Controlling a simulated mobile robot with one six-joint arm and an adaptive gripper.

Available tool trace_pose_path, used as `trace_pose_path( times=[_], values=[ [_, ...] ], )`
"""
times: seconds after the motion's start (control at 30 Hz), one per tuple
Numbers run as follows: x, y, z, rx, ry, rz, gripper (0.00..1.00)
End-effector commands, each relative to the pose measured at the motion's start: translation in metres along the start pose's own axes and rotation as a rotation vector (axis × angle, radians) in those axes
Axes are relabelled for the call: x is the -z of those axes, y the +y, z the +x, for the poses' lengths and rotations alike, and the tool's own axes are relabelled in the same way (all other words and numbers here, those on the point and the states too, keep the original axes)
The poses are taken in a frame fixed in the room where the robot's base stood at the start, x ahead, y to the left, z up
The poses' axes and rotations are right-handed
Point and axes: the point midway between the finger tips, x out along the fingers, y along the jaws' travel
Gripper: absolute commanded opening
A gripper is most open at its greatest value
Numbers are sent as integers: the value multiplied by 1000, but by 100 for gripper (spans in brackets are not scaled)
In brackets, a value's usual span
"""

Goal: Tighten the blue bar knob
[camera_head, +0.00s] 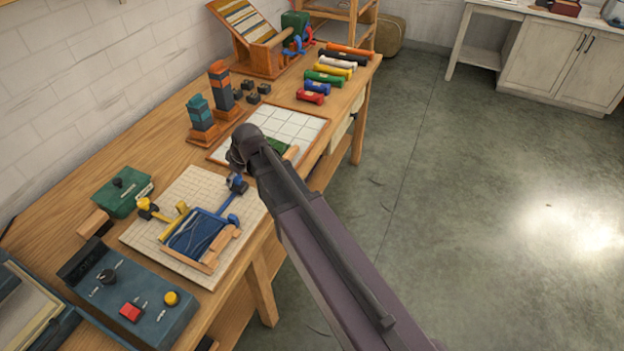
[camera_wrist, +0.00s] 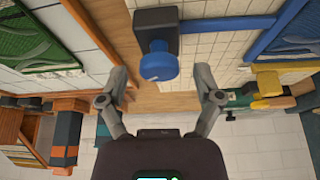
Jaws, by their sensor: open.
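The blue bar knob (camera_wrist: 160,64) is round and blue, on a dark block in the wrist view. The blue bar (camera_wrist: 228,23) runs from that block to the right. In the head view the blue bar (camera_head: 229,204) stands on a white gridded board beside a blue woven piece (camera_head: 194,234). My gripper (camera_wrist: 161,82) is open and empty. Its fingers show on the left and right of the knob, apart from it. I cannot tell how far the knob is from the fingertips in depth. In the head view my arm partly hides the gripper (camera_head: 240,166) and the knob area.
A yellow knob (camera_head: 146,206) and bar stand left on the same gridded board (camera_head: 150,232). A dark control box (camera_head: 125,300) lies in front. A white tiled board (camera_head: 290,122), two coloured towers (camera_head: 221,88) and several skeins (camera_head: 325,78) lie farther back.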

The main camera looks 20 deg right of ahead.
Motion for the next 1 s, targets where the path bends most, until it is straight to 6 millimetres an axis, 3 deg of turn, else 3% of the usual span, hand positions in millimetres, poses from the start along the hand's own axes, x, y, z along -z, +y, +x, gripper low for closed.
trace_pose_path(
  times=[1.0],
  values=[
    [2,4,1,244,0,-588,84]
  ],
)
